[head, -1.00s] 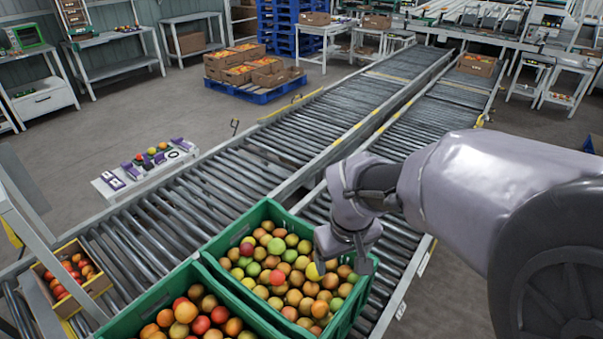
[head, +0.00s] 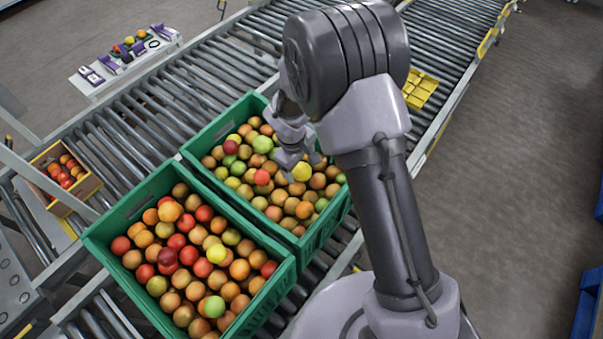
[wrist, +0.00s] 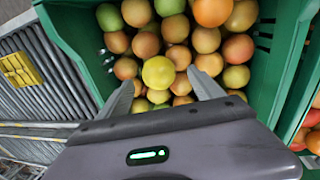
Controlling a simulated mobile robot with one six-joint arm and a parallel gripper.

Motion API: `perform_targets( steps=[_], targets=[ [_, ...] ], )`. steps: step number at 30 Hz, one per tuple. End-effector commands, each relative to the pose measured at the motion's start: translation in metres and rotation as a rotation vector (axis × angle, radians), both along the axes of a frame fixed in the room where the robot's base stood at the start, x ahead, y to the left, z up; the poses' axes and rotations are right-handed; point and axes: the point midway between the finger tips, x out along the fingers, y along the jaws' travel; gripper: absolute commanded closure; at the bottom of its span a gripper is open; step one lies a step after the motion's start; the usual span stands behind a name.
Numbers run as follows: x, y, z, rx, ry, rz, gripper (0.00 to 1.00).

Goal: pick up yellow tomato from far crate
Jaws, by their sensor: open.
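The far crate (head: 196,147) is green and full of orange, red, green and yellow tomatoes. A yellow tomato (head: 302,172) lies on top of the pile, near the crate's right side. In the wrist view the yellow tomato (wrist: 158,72) shows between and just beyond the fingertips. My gripper (head: 292,165) is over the far crate, beside the yellow tomato in the head view. In the wrist view my gripper (wrist: 163,88) has its fingers spread with nothing held. My arm hides part of the crate's far right side in the head view.
A nearer green crate (head: 106,262) of mixed tomatoes stands beside the far crate. The crates stand on a roller conveyor (head: 180,100). A small box (head: 84,190) of red tomatoes is at the left. A yellow tray (head: 420,88) lies beyond my arm. The crate wall (wrist: 70,50) is close to the left finger.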

Motion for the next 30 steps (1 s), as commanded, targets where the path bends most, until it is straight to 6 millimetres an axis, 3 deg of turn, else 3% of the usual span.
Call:
perform_targets(
  steps=[3, 6, 11, 18, 26, 30],
  targets=[
    [0.003, -0.005, -0.03, -0.001, 0.002, -0.001, 0.24],
    [0.005, -0.005, -0.037, 0.001, 0.001, -0.001, 0.24],
    [0.005, -0.005, -0.034, 0.001, -0.001, -0.001, 0.26],
    [0.004, -0.005, -0.034, 0.001, 0.001, -0.001, 0.69],
    [0.005, -0.005, -0.031, 0.001, -0.001, -0.001, 0.69],
    [0.005, -0.005, 0.002, 0.002, -0.003, -0.001, 0.69]
  ],
)
